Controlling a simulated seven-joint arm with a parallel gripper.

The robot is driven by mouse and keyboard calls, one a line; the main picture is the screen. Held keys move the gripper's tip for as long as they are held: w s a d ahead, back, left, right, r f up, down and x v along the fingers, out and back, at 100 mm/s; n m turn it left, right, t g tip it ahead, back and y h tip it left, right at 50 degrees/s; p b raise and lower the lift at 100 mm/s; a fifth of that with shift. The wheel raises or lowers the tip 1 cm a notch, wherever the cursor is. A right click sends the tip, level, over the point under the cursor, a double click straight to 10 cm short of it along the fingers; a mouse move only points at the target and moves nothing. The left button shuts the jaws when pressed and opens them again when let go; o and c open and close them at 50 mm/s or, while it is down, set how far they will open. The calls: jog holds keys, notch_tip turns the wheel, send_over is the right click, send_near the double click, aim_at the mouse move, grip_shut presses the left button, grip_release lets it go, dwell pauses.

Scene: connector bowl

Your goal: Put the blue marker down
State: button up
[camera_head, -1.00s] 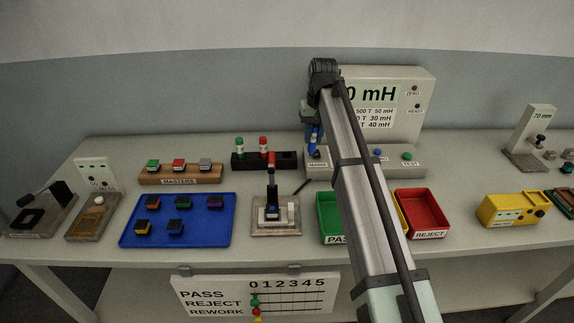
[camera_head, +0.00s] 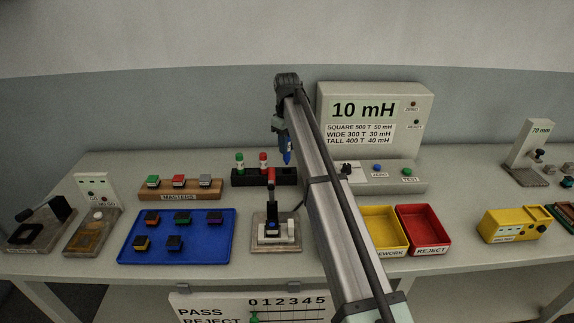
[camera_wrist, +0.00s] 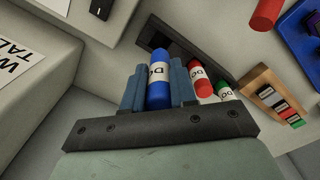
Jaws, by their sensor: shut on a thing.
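The blue marker (camera_head: 287,150) is in my gripper (camera_head: 284,138), held upright with its tip down, at the right end of the black marker rack (camera_head: 240,179). In the wrist view my gripper (camera_wrist: 159,90) is shut on the blue marker (camera_wrist: 157,72), one finger on each side. An empty slot of the rack (camera_wrist: 165,38) shows beyond the marker there. I cannot tell whether the tip is inside the slot or above it. The red marker (camera_head: 264,160) and green marker (camera_head: 240,160) stand in the rack to the left.
The meter (camera_head: 375,112) reading 10 mH stands right of the rack, behind my arm. A small press fixture (camera_head: 275,235) is in front. The wooden masters block (camera_head: 180,190) and blue tray (camera_head: 177,250) lie left. Rework (camera_head: 384,231) and reject (camera_head: 424,228) bins sit right.

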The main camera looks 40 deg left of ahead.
aim_at(287, 161)
jog(key=shift+f, duration=3.35)
jog(key=shift+f, duration=0.15)
jog(key=o, duration=0.8)
jog(key=shift+o, duration=0.2)
notch_tip(287, 161, up, 12)
jog(key=shift+r, duration=0.2)
